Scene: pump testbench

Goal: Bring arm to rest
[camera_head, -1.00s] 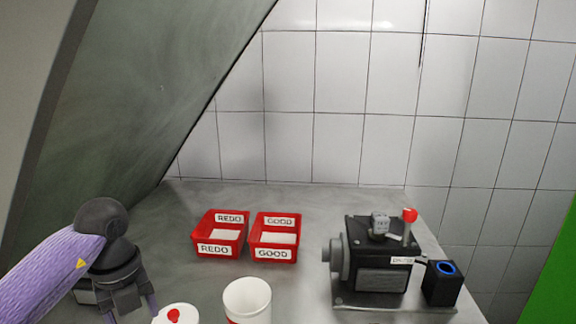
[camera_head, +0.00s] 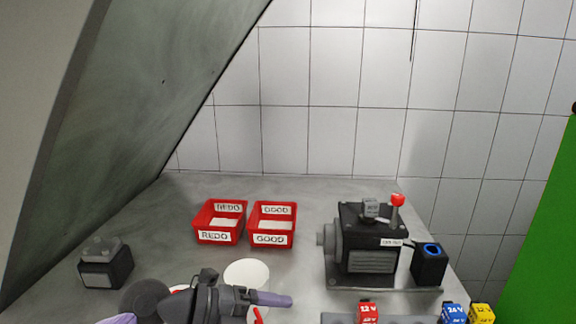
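My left arm comes in from the bottom left, with its purple sleeve (camera_head: 116,319) and dark wrist joint at the lower edge. My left gripper (camera_head: 272,299) lies low and points right, with its purple-grey finger seen edge-on. I cannot tell whether the fingers are apart or together. My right gripper is not in view.
Red REDO (camera_head: 214,237) and GOOD (camera_head: 270,240) bins stand mid-table. A dark pump unit (camera_head: 368,240) and black box (camera_head: 430,264) stand at right. A dark block (camera_head: 105,264) sits at left. Red (camera_head: 368,313), blue (camera_head: 453,313) and yellow (camera_head: 481,313) blocks line the bottom right.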

